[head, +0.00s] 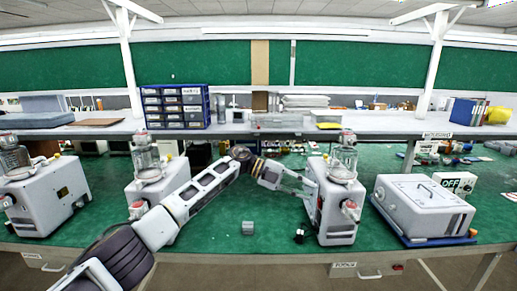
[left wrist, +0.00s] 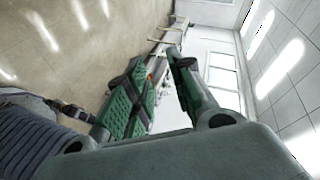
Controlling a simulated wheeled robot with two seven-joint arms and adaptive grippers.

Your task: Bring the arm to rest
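My left arm comes in from the lower left of the head view, bends at an elbow-like joint and runs to the right. My left gripper (head: 306,188) is at its end, in front of the pump to the right of centre in the picture. I cannot tell how much depth lies between them. In the left wrist view the two fingers of the gripper (left wrist: 160,62) stand apart with green inner faces and nothing between them. My right gripper is not in view.
Canister pumps stand on the green bench: one far left (head: 45,200), one left of centre (head: 150,190), one right of centre (head: 337,215). A grey case (head: 425,205) sits on a blue tray at right. A small grey cube (head: 248,228) lies near the front edge.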

